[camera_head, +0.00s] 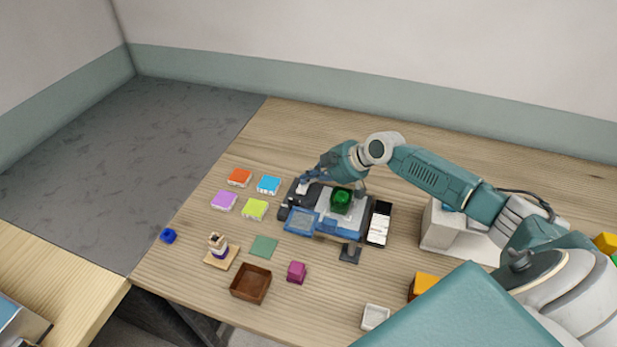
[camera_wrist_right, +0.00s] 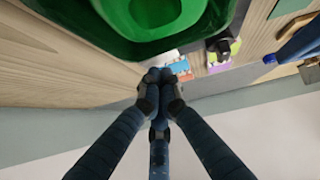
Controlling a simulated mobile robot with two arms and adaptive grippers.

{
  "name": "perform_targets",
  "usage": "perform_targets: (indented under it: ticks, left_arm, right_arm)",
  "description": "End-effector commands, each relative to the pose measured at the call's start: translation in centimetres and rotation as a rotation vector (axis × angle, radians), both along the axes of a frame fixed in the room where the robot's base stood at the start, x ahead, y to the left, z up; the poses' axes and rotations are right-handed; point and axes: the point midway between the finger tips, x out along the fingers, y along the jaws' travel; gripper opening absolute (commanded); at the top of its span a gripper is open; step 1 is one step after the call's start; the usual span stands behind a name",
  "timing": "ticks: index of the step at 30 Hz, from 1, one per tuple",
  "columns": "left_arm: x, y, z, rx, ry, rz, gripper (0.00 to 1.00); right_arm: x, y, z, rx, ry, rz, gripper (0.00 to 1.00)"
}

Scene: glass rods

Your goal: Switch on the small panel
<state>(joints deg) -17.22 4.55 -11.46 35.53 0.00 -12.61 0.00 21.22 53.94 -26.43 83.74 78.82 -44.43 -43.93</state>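A small panel (camera_head: 326,226), dark with blue and pale parts, lies on the wooden table. A green dome (camera_head: 341,198) stands on it; the dome's green body (camera_wrist_right: 130,40) fills the top of the right wrist view. A small white part (camera_head: 303,188) shows at the panel's far left. My right gripper (camera_head: 304,179) is just above or beside that part; I cannot tell if they touch. In the right wrist view its fingers (camera_wrist_right: 160,84) meet at the tips with nothing visible between them. My left gripper is not in view.
Orange, blue, purple and lime tiles (camera_head: 255,209) lie left of the panel. A white-and-black block (camera_head: 380,223) is at its right. In front are a brown tray (camera_head: 251,284), a magenta cube (camera_head: 296,271) and a dark bracket (camera_head: 350,252). The table behind is clear.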

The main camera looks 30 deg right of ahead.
Motion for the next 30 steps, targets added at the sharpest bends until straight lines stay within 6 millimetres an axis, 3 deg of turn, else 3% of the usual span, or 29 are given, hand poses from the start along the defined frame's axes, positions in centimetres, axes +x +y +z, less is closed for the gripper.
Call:
perform_targets:
  ticks: [9,11,30]
  left_arm:
    - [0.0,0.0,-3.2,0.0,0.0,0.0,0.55]
    - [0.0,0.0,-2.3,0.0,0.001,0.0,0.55]
    - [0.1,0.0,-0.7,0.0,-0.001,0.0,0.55]
  right_arm:
    - [0.6,-0.6,-1.5,0.001,-0.002,0.0,0.0]
    - [0.5,-0.6,-0.8,0.0,0.0,0.0,0.0]
    - [-0.6,0.8,-0.8,0.001,0.002,0.002,0.0]
